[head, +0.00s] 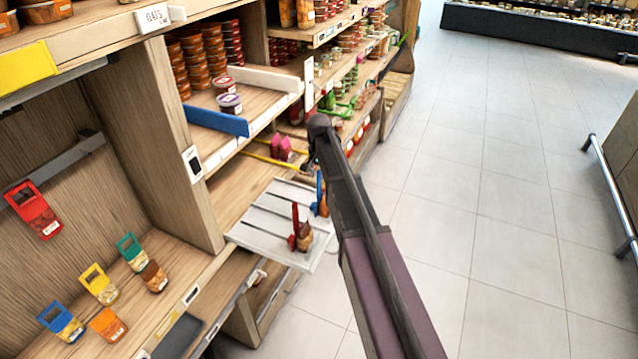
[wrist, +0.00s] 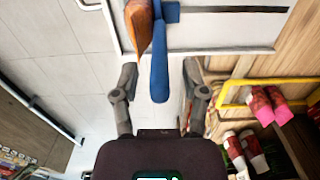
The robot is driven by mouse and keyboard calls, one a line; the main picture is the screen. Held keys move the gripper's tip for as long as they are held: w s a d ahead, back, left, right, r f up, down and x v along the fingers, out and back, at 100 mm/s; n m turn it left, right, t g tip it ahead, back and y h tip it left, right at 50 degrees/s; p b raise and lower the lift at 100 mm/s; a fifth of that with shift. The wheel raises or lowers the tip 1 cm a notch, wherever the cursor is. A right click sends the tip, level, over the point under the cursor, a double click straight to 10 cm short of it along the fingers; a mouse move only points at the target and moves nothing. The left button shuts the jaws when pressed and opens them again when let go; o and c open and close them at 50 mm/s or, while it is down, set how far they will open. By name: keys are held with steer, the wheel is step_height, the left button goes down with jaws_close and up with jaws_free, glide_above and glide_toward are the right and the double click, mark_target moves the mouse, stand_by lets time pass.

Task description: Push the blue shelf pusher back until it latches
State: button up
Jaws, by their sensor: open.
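The blue shelf pusher (head: 320,188) stands up from the right part of a pale slatted tray (head: 262,226), partly hidden by my arm. In the wrist view the blue pusher (wrist: 160,62) is a long blue plate, with an orange-brown item (wrist: 139,28) close on its left. My gripper (wrist: 160,82) is open, with one finger on each side of the plate's near end. Gaps show between the plate and both fingers. In the head view my arm hides most of the gripper.
A red pusher (head: 296,222) with a brown item stands on the same tray. A yellow frame (wrist: 240,92) and pink items (wrist: 268,104) lie right of the gripper in the wrist view. A blue shelf bar (head: 217,120) is higher up. The floor (head: 500,180) is clear.

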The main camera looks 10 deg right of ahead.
steer(key=shift+f+b, duration=0.5)
steer(key=shift+f, duration=0.25)
jaws_close()
